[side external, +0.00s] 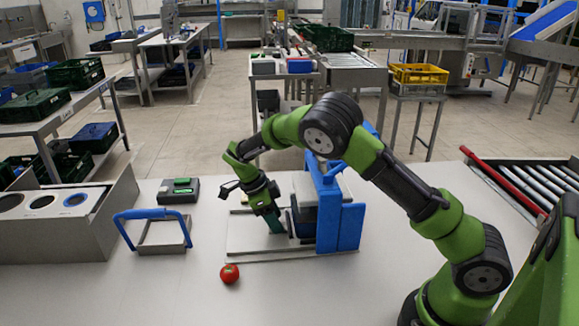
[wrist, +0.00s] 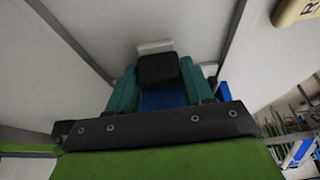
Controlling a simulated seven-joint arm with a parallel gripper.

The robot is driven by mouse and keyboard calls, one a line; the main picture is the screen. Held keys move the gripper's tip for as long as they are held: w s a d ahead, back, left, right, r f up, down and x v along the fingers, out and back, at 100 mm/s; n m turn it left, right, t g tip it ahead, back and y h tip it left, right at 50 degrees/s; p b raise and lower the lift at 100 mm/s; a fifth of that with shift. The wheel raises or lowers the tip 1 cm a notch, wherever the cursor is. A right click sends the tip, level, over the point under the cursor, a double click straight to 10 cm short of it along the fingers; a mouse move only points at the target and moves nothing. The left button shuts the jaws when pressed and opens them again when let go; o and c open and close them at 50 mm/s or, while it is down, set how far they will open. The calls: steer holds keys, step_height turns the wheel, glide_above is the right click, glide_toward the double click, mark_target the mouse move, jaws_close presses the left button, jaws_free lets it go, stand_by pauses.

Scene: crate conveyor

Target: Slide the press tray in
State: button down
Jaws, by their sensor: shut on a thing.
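The press (side external: 340,222) stands on the table in the side view, with a blue upright frame and a grey block inside it. A pale flat base with rails (side external: 240,240) extends from it to the left. My gripper (side external: 275,224) points down over this base, just left of the press. In the wrist view its teal fingers (wrist: 158,75) are closed on a dark block (wrist: 158,70), which looks like the press tray's handle. A small pale piece (wrist: 155,46) shows beyond the block. The tray's body and how far it sits in the press cannot be made out.
A red tomato (side external: 229,273) lies in front of the base. A blue-handled frame (side external: 153,232) and a grey-green box (side external: 178,190) stand to the left, near a metal bin unit (side external: 70,225). A roller conveyor (side external: 530,180) is at right. The front table is mostly clear.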

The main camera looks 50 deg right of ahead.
steer(key=shift+s+d, duration=0.55)
steer(key=shift+d, duration=0.05)
steer(key=c, duration=0.5)
jaws_free()
steer(key=shift+a, duration=0.1)
steer(key=shift+w+r, duration=0.15)
steer(key=shift+r, duration=0.05)
steer(key=v, duration=1.6)
steer(key=shift+r, duration=0.2)
